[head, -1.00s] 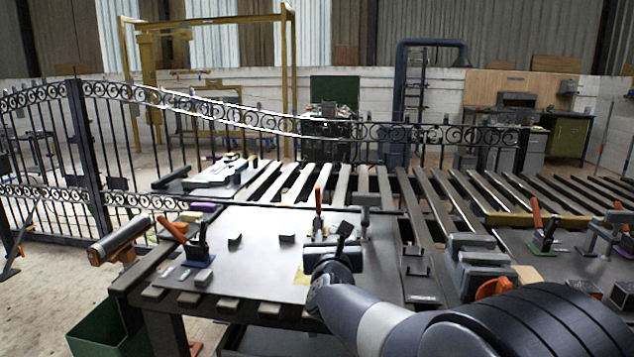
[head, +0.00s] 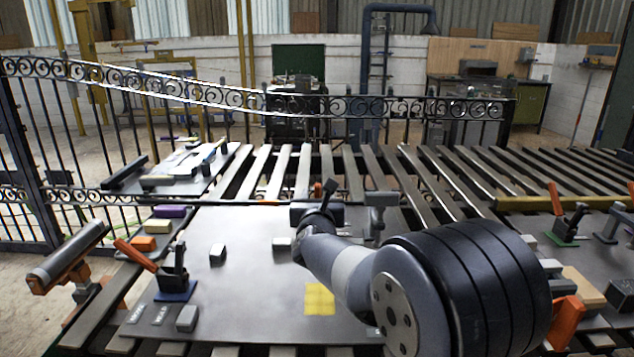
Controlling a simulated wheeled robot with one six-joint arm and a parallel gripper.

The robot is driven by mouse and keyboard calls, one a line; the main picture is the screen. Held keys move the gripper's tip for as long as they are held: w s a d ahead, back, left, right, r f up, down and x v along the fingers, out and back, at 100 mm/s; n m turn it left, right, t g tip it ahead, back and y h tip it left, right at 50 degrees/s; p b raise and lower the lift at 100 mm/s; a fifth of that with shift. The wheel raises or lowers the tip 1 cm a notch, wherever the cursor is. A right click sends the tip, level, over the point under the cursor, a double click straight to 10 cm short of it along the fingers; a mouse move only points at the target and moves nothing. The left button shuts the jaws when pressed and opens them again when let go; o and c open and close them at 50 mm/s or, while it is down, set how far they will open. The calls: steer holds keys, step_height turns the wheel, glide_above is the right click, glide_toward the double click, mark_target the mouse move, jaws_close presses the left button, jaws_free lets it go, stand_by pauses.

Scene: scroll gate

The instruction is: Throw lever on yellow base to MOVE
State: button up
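My gripper (head: 328,200) reaches over the far middle of the dark work plate (head: 235,245), seen from behind. Its fingers are mostly hidden, so I cannot tell whether they are open or shut. A short orange handle tip (head: 318,188) shows right beside them; the rest of that lever and its base are hidden behind my gripper, and I cannot tell whether they touch. A flat yellow square (head: 319,299) lies on the plate in front, with no lever on it. Small plates that seem to read MOVE (head: 137,313) and HOLD (head: 160,315) lie at the near left.
A lever with an orange handle stands on a blue base (head: 175,291) at the left, another on a green base (head: 562,240) at the right. A grey clamp-like post (head: 380,205) stands just right of my gripper. Small grey blocks (head: 218,254) sit on the plate. An iron gate (head: 150,85) stands behind.

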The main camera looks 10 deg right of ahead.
mark_target(318, 187)
steer(key=w, duration=0.3)
steer(key=w+d+p, duration=0.1)
steer(key=w, duration=0.2)
steer(key=shift+w+d, duration=0.15)
steer(key=shift+w, duration=0.05)
jaws_close()
stand_by(0.5)
